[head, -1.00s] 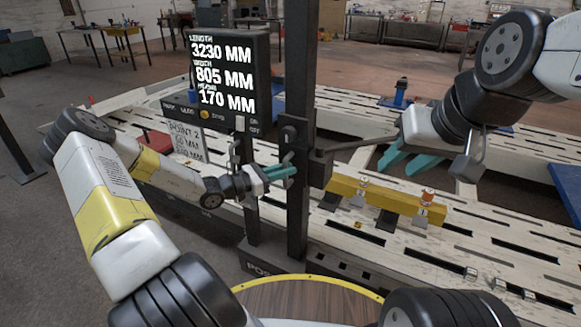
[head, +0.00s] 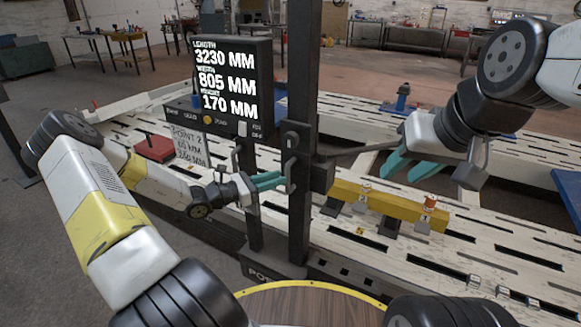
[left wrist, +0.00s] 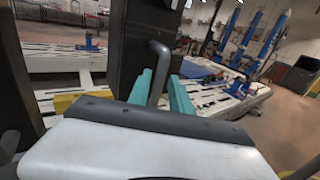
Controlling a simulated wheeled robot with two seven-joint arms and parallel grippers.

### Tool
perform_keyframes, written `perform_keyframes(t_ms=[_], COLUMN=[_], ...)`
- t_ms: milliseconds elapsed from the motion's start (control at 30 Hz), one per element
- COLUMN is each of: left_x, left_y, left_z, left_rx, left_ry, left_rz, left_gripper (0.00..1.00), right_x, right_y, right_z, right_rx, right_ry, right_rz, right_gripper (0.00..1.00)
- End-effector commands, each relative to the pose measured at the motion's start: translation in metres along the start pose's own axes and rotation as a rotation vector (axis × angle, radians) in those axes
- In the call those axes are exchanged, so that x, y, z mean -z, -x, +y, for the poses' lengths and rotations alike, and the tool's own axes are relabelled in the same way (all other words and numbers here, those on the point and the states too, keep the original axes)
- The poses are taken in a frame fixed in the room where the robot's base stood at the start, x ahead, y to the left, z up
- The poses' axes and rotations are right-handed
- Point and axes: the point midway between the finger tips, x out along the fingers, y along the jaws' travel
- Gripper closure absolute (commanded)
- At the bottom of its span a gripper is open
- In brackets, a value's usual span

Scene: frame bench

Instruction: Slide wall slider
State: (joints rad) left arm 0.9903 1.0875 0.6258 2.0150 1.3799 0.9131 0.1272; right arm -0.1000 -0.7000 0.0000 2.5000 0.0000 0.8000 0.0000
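The wall slider is a dark carriage (head: 321,174) on a black vertical post (head: 300,90), with a curved grey handle (left wrist: 159,68) on it. My left gripper (head: 272,181) points right at the handle side of the carriage. In the left wrist view its teal fingers (left wrist: 161,92) stand on either side of the handle, apart, with a gap visible at the right finger. Whether the left finger touches the handle I cannot tell. My right gripper (head: 410,166) is open and empty, above the bench right of the post.
A display screen (head: 230,78) showing measurements stands left of the post, with a printed sheet (head: 189,145) below it. A yellow bar (head: 388,204) lies on the white slotted frame bench (head: 490,245). A round wooden top (head: 310,306) is at the front.

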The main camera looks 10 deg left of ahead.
Motion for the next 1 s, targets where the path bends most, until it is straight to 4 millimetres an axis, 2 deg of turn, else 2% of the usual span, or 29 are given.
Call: perform_keyframes(t_ms=[100, 233, 667, 767, 1000], left_x=[0.000, 0.000, -0.003, -0.012, -0.049], left_y=[0.019, 0.030, 0.032, 0.026, 0.019], left_z=[0.001, 0.000, -0.004, -0.019, -0.090], left_rx=[-0.002, 0.000, 0.019, 0.090, 0.433], left_ry=[0.000, 0.000, -0.016, -0.089, -0.462], left_rz=[0.001, -0.001, 0.011, 0.059, 0.287], left_gripper=[0.75, 0.75, 0.75, 0.75, 0.75], right_x=[0.000, 0.000, 0.000, 0.000, 0.000], right_y=[0.000, 0.000, 0.000, 0.000, 0.000], right_z=[0.000, 0.000, 0.000, 0.000, 0.000], right_rx=[0.000, 0.000, 0.000, 0.000, 0.000], right_ry=[0.000, 0.000, 0.000, 0.000, 0.000], right_rz=[0.000, 0.000, 0.000, 0.000, 0.000], right_gripper=[0.62, 0.62, 0.62, 0.62, 0.62])
